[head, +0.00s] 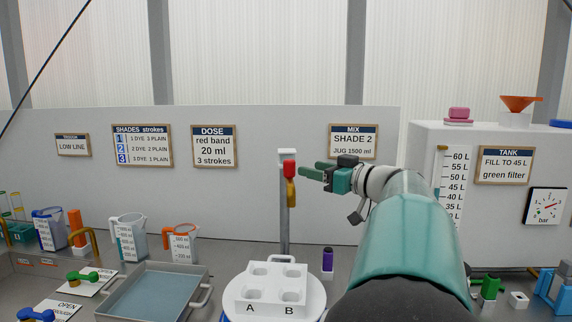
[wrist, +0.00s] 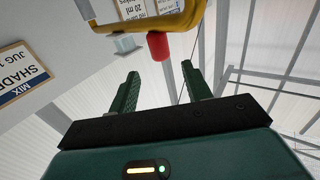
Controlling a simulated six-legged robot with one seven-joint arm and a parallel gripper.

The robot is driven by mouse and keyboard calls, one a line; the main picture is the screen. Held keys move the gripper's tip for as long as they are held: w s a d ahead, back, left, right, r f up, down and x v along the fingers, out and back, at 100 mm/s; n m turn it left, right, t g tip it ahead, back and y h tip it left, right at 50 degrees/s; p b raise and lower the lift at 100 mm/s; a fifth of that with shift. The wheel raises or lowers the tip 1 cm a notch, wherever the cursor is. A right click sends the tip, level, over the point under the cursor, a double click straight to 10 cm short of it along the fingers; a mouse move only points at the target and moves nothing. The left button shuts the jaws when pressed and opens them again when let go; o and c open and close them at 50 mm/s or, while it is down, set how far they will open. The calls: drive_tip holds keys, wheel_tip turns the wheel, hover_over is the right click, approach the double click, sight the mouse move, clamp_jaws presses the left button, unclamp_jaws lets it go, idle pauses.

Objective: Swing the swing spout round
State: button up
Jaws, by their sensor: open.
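The swing spout (head: 291,193) is a short yellow bent tube with a red part (head: 289,169) at its top. It hangs at the upper end of a grey post (head: 284,222) with a white cap. In the wrist view the yellow tube (wrist: 112,26) crosses the top and the red part (wrist: 158,45) sits beyond the gap between my fingers. My gripper (head: 308,168) is open, with green fingers pointing left, just right of the red part. In the wrist view the gripper (wrist: 160,72) is empty, with the red part apparently just past its fingertips.
Below the post stands a white holder (head: 268,301) marked A and B, with a purple-capped bottle (head: 327,259) to its right. A metal tray (head: 157,294) and measuring jugs (head: 181,243) are at left. The tank (head: 493,200) is at right. Air around the spout's left is clear.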

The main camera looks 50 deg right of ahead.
sight(294, 165)
drive_tip(key=w, duration=0.9)
drive_tip(key=shift+a+f, duration=0.1)
drive_tip(key=shift+a, duration=0.1)
drive_tip(key=shift+s, duration=0.2)
drive_tip(key=shift+c, duration=0.4)
clamp_jaws()
